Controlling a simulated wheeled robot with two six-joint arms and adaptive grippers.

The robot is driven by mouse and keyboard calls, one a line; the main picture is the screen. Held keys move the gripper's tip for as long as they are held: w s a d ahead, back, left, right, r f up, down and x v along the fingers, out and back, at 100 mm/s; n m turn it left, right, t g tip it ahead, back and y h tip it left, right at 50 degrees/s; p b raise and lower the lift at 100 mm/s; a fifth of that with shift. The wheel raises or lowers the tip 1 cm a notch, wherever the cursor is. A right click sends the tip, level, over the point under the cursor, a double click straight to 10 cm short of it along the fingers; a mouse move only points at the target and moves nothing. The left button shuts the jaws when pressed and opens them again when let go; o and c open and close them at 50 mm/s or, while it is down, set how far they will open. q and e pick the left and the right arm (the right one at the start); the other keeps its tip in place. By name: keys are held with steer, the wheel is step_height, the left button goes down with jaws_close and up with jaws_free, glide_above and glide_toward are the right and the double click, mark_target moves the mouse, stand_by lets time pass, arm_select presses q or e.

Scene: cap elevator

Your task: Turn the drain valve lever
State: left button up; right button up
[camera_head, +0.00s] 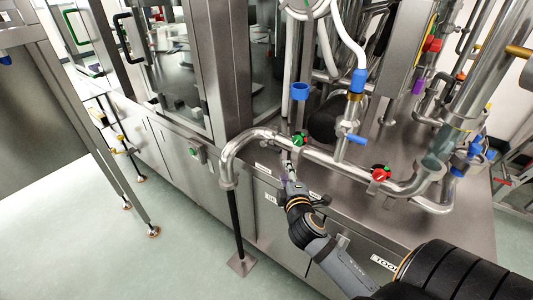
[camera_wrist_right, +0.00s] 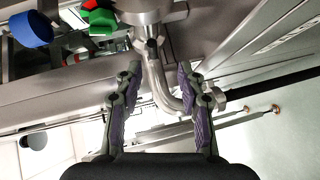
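A steel pipe (camera_head: 262,133) runs along the front of the machine. In the wrist view, a steel fitting (camera_wrist_right: 146,12) with a narrower curved metal piece (camera_wrist_right: 160,88) hangs between and beyond my right fingers. I cannot tell which part of it is the drain valve lever. My right gripper (camera_head: 287,165) is just below the pipe in the head view. In the wrist view, its two purple-padded fingers (camera_wrist_right: 160,78) are spread, with no clear contact. My left gripper is not in view.
A blue handle (camera_head: 357,139) and blue cap (camera_head: 300,91) stand behind.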

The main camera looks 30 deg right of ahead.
mark_target(271, 147)
steer(key=shift+n, duration=0.4)
steer(key=x, duration=0.3)
steer(key=r+x, duration=0.1)
steer(key=x, duration=0.6)
steer(key=shift+w+a+r+p, duration=0.15)
steer(key=shift+w+p, duration=0.15)
steer(key=shift+w, duration=0.3)
jaws_close()
